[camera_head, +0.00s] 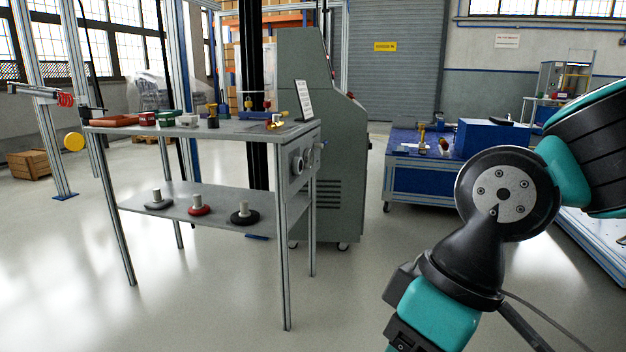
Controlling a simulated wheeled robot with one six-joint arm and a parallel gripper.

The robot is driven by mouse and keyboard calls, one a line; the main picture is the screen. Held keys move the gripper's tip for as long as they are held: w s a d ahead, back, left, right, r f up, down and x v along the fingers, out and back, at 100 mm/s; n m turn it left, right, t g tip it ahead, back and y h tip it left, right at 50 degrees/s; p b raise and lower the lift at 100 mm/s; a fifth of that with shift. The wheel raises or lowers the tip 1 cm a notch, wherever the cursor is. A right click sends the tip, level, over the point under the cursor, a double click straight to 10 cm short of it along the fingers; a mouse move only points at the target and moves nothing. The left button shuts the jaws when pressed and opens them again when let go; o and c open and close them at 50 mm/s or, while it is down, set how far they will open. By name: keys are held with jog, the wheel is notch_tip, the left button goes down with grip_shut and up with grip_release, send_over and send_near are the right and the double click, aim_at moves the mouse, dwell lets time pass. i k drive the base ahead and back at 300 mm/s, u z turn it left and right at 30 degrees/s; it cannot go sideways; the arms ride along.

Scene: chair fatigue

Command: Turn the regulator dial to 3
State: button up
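A grey panel (301,168) is on the right end of the grey metal table. It carries a round dial-like knob (297,164), seen at a steep angle, with a second round part close beside it. I cannot tell which of them is the regulator dial, and no numbers or pointer can be read. My arm comes in from the right and bends down to the bottom edge, well to the right of the panel. My gripper's fingertips are out of the picture.
The table (210,133) holds several small tools and parts; its lower shelf (175,194) holds weights with upright posts. A grey-green cabinet (340,130) stands behind the panel. A blue workbench (420,178) is at the back right. Open floor (350,290) lies between table and arm.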

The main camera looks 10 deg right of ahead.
aim_at(297, 166)
jog(key=z, duration=1)
jog(key=i, duration=1.9)
jog(key=u, duration=0.75)
